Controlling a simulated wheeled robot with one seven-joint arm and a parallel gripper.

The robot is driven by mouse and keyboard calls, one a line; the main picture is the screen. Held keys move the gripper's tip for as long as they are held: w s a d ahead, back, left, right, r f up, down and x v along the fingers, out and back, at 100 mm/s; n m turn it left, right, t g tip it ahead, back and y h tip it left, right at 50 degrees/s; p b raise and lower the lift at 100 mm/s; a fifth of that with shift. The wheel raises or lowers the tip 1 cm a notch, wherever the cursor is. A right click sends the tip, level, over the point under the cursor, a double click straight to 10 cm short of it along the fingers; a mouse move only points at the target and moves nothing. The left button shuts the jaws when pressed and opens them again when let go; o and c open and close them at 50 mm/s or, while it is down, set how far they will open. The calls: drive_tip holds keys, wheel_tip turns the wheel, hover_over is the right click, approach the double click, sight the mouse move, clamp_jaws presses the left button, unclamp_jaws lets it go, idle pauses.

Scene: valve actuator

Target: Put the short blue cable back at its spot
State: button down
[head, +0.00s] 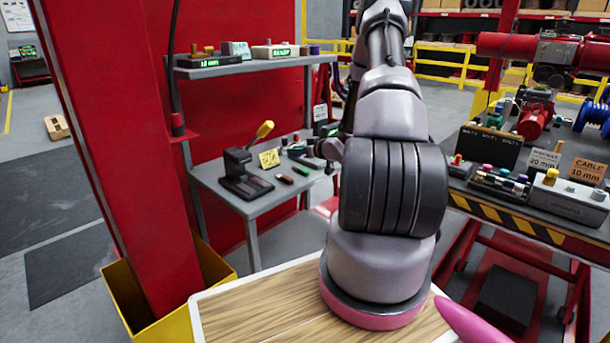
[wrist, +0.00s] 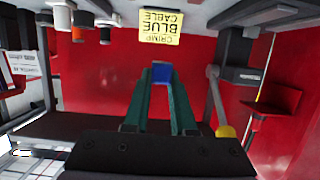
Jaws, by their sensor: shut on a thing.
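My gripper (wrist: 160,92) is shut on a small blue piece, which I take for the short blue cable (wrist: 162,73), between its green fingertips in the wrist view. Only a little of the blue piece shows, and the fingers hide the rest. In the head view my arm hides the gripper's tips and the blue piece. A yellow sign reading "CRIMP BLUE CABLE" (wrist: 159,26) appears upside down beyond the fingertips in the wrist view. The matching yellow card (head: 269,159) stands on the grey side table (head: 262,203). I cannot tell which place is the cable's spot.
A black press (head: 244,172) with a yellow handle stands on the side table, near small tools. A red post (head: 118,140) rises at left.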

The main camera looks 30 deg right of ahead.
hover_over(297, 179)
wheel_tip(297, 179, down, 5)
drive_tip(key=shift+r, duration=0.15)
drive_tip(key=shift+f, duration=2.4)
drive_tip(key=shift+f, duration=0.1)
drive_tip(key=c, duration=0.7)
unclamp_jaws()
drive_tip(key=shift+c, duration=0.2)
